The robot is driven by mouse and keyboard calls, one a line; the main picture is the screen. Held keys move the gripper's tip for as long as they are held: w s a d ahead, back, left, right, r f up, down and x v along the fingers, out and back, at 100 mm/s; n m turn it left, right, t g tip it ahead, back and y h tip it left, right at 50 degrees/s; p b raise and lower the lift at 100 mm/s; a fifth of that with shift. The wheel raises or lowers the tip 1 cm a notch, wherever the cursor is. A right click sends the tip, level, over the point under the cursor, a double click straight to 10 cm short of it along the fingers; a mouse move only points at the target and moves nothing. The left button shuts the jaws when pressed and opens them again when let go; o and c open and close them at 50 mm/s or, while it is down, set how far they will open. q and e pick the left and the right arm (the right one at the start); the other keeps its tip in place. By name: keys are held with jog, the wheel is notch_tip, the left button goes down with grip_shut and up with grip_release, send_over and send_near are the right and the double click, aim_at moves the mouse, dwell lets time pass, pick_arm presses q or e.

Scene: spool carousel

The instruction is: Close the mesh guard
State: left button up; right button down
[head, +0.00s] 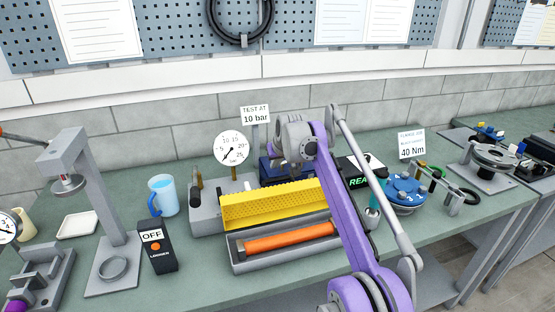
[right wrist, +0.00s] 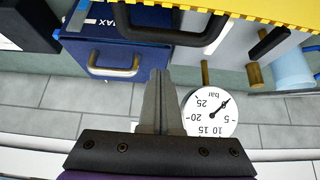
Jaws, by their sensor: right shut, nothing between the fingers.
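The yellow mesh guard (head: 275,204) stands tilted up, open, along the back of a grey trough (head: 285,261) in the head view. An orange cylinder (head: 290,238) lies uncovered in the trough. The guard's yellow edge (right wrist: 230,8) crosses the top of the right wrist view, with a dark handle (right wrist: 175,32) below it. My right gripper (right wrist: 160,78) is shut and empty, its fingertips near that handle; I cannot tell whether they touch. In the head view its wrist is above and behind the guard, and the fingertips are hard to make out. My left gripper is not in view.
A pressure gauge (head: 232,148) stands behind the guard's left end. A blue box (right wrist: 112,55) sits behind the guard. A blue flange (head: 405,190) is to the right.

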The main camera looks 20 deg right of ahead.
jog(key=x, duration=0.3)
jog(key=shift+s+f, duration=0.3)
jog(key=shift+s, duration=0.1)
jog(key=shift+s+d+r+b, duration=0.15)
jog(key=shift+s+b, duration=0.45)
jog(key=shift+s, duration=0.9)
jog(key=shift+r, duration=0.1)
jog(key=shift+s, duration=0.1)
